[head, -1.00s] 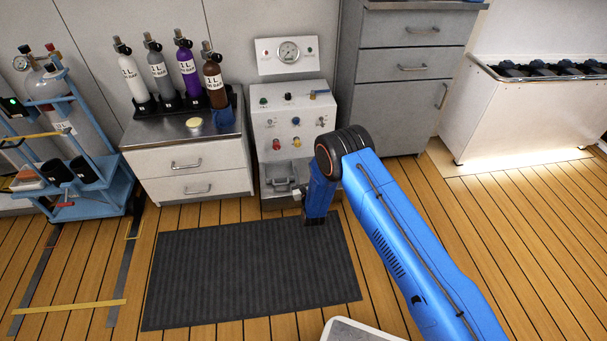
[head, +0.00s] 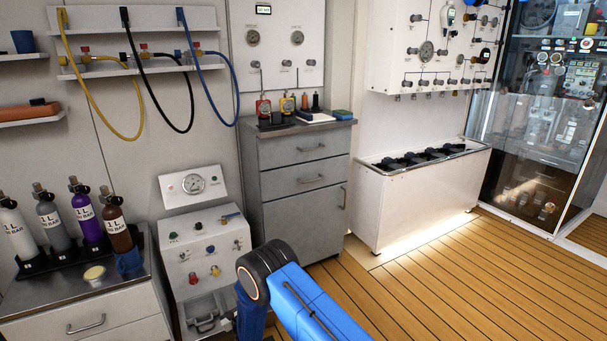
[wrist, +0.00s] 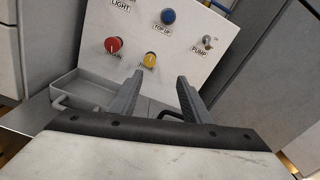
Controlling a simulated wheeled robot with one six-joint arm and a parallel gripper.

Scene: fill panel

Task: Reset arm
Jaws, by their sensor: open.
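My blue arm (head: 300,305) reaches up from the bottom of the head view, in front of the fill panel (head: 207,240). My gripper is below the picture edge there. In the wrist view my gripper (wrist: 160,80) shows two grey fingers spread apart with nothing between them. The fingers point toward the panel face, which bears a red knob (wrist: 113,45), a yellow knob (wrist: 149,59), a blue knob (wrist: 168,16) and a pump switch (wrist: 208,41). A grey tray with a dark handle (wrist: 75,101) lies below the knobs, partly hidden by my gripper.
Several bottles, including a brown one (head: 115,220), stand on the left cabinet (head: 100,300). A grey drawer cabinet (head: 300,190) stands right of the panel, then a white bench (head: 420,200). Yellow, black and blue hoses (head: 215,85) hang above. Wooden floor (head: 480,280) is free at right.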

